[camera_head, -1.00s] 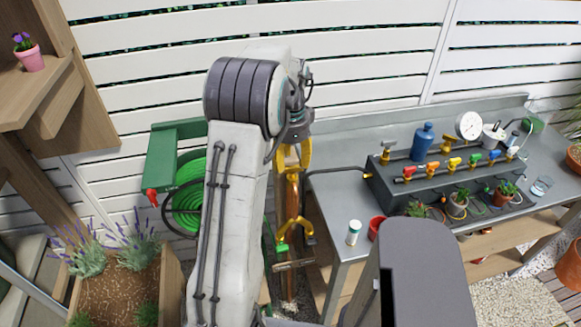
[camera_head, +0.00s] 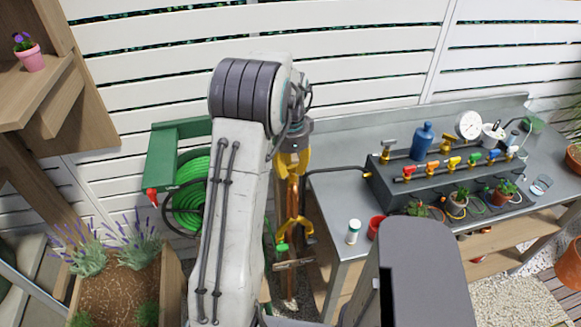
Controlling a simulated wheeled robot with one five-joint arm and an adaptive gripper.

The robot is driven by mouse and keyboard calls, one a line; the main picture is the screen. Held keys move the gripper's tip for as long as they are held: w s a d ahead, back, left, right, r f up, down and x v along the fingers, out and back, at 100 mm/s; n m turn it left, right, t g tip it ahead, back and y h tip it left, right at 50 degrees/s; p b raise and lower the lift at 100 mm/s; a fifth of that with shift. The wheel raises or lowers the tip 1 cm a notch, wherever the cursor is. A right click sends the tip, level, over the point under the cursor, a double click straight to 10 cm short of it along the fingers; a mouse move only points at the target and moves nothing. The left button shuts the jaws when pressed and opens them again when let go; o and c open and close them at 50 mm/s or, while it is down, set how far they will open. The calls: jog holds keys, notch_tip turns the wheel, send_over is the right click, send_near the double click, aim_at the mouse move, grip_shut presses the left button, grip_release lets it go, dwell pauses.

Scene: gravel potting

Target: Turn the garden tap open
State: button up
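A copper standpipe (camera_head: 292,197) rises in front of the white fence, just left of the grey bench. Low on it is a brass-yellow tap fitting (camera_head: 298,226) with a small green part (camera_head: 282,247) at its left. My gripper (camera_head: 291,176) has yellow fingers and points down from the end of my arm. It appears over the upper part of the pipe, above the tap fitting in the picture. The fingertips overlap the pipe, so their gap and any contact are unclear. My large pale arm link hides what lies just left of the pipe.
A green hose reel (camera_head: 190,185) hangs at left, partly behind my arm. The bench (camera_head: 335,200) at right carries a dark manifold (camera_head: 385,187) with several coloured valves, a blue bottle (camera_head: 422,141), a white canister (camera_head: 353,231) and a red pot (camera_head: 376,227). A black hose (camera_head: 340,171) runs towards the pipe.

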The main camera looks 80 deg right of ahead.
grip_shut()
jog(key=n, duration=0.4)
jog(key=shift+s+b, duration=0.15)
jog(key=shift+b, duration=0.2)
jog(key=n, duration=0.4)
jog(key=shift+s+n, duration=0.15)
jog(key=shift+n, duration=0.15)
jog(key=n, duration=0.4)
jog(key=shift+s+b, duration=0.1)
jog(key=shift+b, duration=0.2)
jog(key=shift+s+d+n, duration=0.1)
jog(key=shift+s+n, duration=0.05)
jog(key=shift+n, duration=2.55)
